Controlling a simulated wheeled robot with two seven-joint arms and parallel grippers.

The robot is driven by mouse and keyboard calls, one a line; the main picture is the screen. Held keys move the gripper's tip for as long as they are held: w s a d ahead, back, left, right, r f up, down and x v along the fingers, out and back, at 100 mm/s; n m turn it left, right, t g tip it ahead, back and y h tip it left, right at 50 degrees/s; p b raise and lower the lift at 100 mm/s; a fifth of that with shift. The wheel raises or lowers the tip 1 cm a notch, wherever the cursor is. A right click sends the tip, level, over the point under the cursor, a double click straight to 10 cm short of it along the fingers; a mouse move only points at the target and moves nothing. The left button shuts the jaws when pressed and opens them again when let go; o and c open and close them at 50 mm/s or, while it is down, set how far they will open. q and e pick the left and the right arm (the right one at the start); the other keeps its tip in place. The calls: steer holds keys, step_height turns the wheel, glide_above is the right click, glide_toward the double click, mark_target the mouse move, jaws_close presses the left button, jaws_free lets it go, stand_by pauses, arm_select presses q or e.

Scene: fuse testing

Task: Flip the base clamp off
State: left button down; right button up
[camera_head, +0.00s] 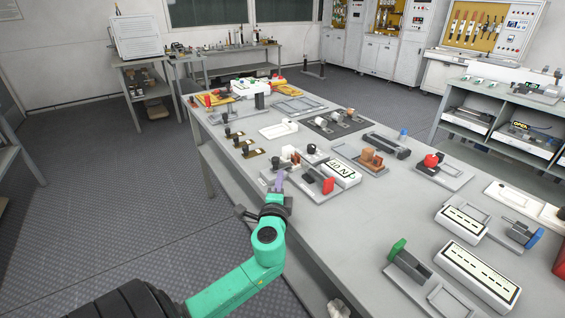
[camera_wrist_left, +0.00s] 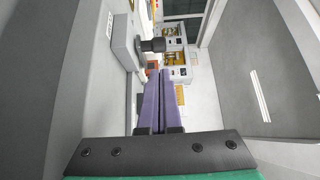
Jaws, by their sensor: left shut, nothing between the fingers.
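My left gripper (camera_head: 279,180) has purple fingers, closed together with nothing between them. It is over the near-left table edge, beside a fixture with a black-knobbed part (camera_head: 276,162), a red-handled clamp (camera_head: 327,186) and a white device with lettering (camera_head: 342,174). I cannot tell which part is the base clamp. In the left wrist view the closed fingers (camera_wrist_left: 164,74) point toward the area below a black knob (camera_wrist_left: 153,45) on a grey block (camera_wrist_left: 124,42); a gap appears between fingertips and knob. My right gripper is not in view.
The grey table (camera_head: 350,235) carries more fixtures: a green-handled clamp (camera_head: 407,262), white slotted blocks (camera_head: 477,273), a red-knobbed fixture (camera_head: 431,162) and several small black-knobbed pieces to the left of the table. Open floor (camera_head: 120,190) lies left of the table.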

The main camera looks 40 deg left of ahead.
arm_select(q)
steer(key=x, duration=0.7)
steer(key=shift+w+a+p, duration=0.15)
steer(key=shift+w+p, duration=0.15)
steer(key=shift+w+a, duration=0.1)
steer(key=shift+w, duration=0.05)
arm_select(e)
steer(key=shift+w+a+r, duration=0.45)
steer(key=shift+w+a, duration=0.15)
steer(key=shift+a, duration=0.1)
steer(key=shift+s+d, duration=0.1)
